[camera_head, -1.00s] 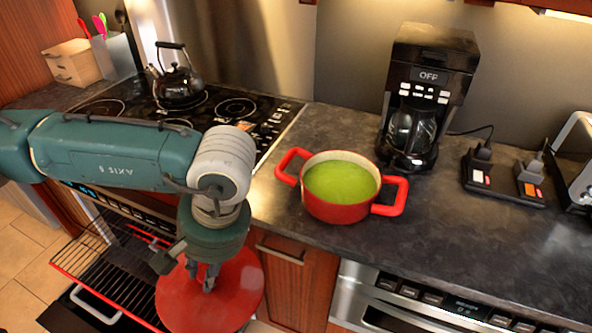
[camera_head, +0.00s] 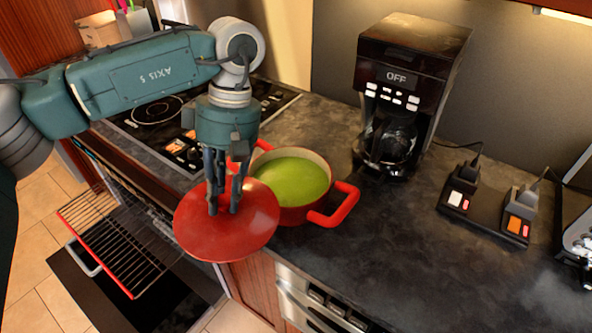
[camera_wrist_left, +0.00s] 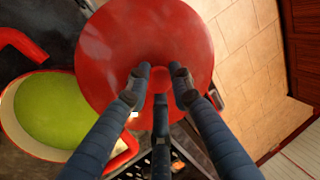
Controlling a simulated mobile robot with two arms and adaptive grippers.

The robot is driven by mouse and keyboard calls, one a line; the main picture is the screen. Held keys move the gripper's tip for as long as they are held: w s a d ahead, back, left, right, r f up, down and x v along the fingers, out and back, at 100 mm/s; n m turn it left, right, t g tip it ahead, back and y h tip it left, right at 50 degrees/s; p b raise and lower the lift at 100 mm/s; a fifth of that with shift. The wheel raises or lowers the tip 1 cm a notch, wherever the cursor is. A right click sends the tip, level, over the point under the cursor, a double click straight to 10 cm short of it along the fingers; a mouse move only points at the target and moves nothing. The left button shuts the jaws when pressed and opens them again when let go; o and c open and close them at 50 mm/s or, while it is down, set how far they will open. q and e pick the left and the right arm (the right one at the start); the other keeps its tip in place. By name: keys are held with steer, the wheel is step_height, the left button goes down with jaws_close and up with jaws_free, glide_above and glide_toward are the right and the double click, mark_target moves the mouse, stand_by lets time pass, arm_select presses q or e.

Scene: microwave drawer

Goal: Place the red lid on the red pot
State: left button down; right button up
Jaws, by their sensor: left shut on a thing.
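The red lid (camera_head: 226,232) hangs from my left gripper (camera_head: 224,208), whose fingers are shut on its middle. In the head view the lid is in front of and to the left of the red pot (camera_head: 296,216), overlapping its left side in the picture. The pot stands on the dark counter with its top open, showing green contents (camera_head: 290,181). In the left wrist view the lid (camera_wrist_left: 120,40) fills the upper middle under the fingers (camera_wrist_left: 160,90), and the pot's green contents (camera_wrist_left: 52,108) show at lower left. My right gripper is in neither current view.
A black coffee maker (camera_head: 412,75) stands behind the pot. A power strip (camera_head: 485,212) lies to the right. The cooktop (camera_head: 157,110) is at left, with a pulled-out oven rack (camera_head: 120,240) below it. The counter (camera_head: 400,250) right of the pot is clear.

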arm_select(q)
steer(key=w+r+n, duration=0.1)
steer(key=n, duration=0.1)
steer(key=w+d+r+n+h, duration=0.1)
steer(key=w+r+n, duration=0.1)
steer(key=w+d+r+n+h, duration=0.1)
steer(key=n, duration=0.1)
steer(key=shift+w+d+r+g, duration=0.2)
steer(key=shift+d+r+g, duration=0.05)
steer(key=shift+r+g, duration=0.15)
steer(key=w+d+r+n+t+h+p, duration=0.1)
steer(key=w+d+r+n+t, duration=0.35)
steer(key=n, duration=0.95)
steer(key=w+d+r+n+t+h+p, duration=0.15)
steer(key=w+d+r+n, duration=0.35)
steer(key=r+n, duration=0.6)
step_height(320, 180, down, 22)
steer(key=n+p, duration=0.2)
steer(key=p, duration=0.3)
steer(key=shift+n, duration=0.4)
steer(key=shift+f, duration=0.1)
arm_select(e)
step_height(320, 180, up, 8)
steer(key=w+a, duration=0.1)
steer(key=shift+a, duration=0.25)
